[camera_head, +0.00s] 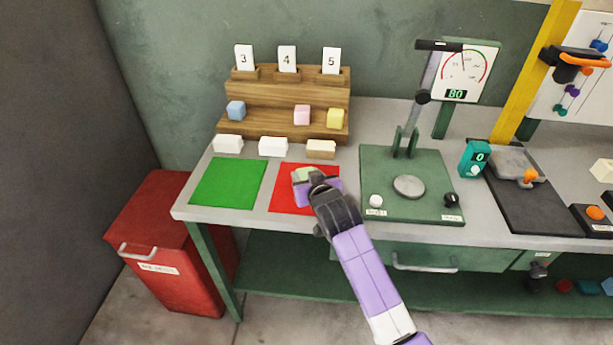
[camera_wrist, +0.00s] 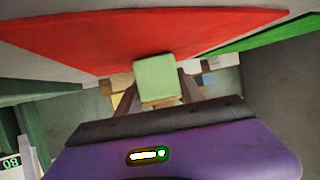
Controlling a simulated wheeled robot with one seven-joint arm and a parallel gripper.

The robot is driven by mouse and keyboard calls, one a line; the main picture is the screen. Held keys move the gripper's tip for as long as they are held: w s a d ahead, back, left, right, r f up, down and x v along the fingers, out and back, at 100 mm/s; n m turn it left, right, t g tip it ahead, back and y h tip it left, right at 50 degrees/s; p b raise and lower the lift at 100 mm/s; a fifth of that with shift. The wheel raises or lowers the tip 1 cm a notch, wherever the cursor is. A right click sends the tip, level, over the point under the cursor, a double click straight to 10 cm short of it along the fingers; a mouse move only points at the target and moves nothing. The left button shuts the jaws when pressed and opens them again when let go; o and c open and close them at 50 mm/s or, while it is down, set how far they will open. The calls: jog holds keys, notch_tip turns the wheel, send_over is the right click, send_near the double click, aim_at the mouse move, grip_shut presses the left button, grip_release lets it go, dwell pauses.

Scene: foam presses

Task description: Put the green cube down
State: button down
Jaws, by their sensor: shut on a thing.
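The pale green cube (camera_wrist: 155,78) is between the fingers of my gripper (camera_wrist: 158,100) in the wrist view, and my gripper is shut on it. In the head view the green cube (camera_head: 305,174) shows at the tip of my gripper (camera_head: 310,180), over the red mat (camera_head: 283,205). The gripper partly hides the cube and the mat's right part. I cannot tell whether the cube touches the mat. The green mat (camera_head: 228,181) lies bare to the left of the red one.
A wooden stepped rack (camera_head: 265,98) with a blue, a pink and a yellow cube stands behind the mats. White blocks (camera_head: 228,144) and a tan block (camera_head: 321,149) lie before it. A green press (camera_head: 407,210) stands right. A red bin (camera_head: 165,240) stands left of the table.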

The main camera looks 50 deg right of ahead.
jog(key=shift+f, duration=0.1)
jog(key=c, duration=0.7)
grip_release()
jog(key=shift+c, duration=0.2)
jog(key=shift+r, duration=0.2)
jog(key=v, duration=1.2)
jog(key=shift+f, duration=0.1)
